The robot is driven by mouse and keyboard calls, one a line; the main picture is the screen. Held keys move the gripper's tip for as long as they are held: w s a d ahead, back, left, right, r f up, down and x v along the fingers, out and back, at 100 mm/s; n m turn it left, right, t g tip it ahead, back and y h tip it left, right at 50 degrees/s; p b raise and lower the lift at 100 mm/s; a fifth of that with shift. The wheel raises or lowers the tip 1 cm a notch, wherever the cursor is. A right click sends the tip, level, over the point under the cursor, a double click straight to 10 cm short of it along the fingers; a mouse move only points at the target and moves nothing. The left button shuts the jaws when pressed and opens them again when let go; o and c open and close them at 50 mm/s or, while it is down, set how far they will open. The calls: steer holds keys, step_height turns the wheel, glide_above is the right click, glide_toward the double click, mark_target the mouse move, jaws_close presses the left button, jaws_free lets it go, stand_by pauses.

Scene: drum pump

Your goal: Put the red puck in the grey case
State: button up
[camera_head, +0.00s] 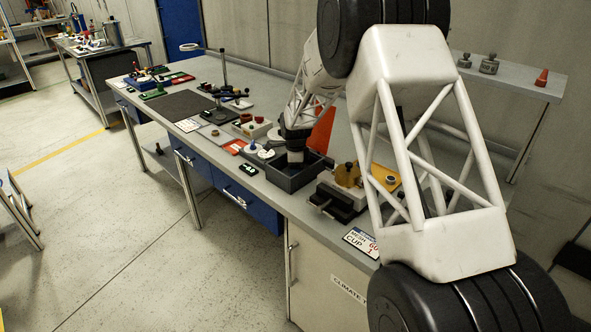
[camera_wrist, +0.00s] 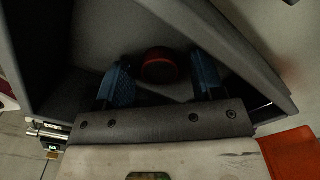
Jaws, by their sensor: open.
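The red puck (camera_wrist: 160,66) lies on the floor inside the grey case in the wrist view, ahead of and between my fingers, and its top looks dark. The grey case (camera_head: 284,184) is an open dark box on the bench in the head view; its wall also shows in the wrist view (camera_wrist: 235,45). My gripper (camera_wrist: 162,84) is open, with blue pads on both fingers, and reaches down into the case. A gap shows between the puck and each finger. In the head view my gripper (camera_head: 295,162) hides part of the case, and the puck does not show there.
An orange-red panel (camera_head: 322,130) stands behind the case, and a clamp-like block with a yellow part (camera_head: 347,174) is to its right. White round parts (camera_head: 265,153) and a small bin (camera_head: 252,127) lie to the left. A dark mat (camera_head: 180,104) is farther left.

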steer(key=shift+r, duration=0.15)
step_height(320, 180, up, 12)
stand_by(0.7)
stand_by(0.6)
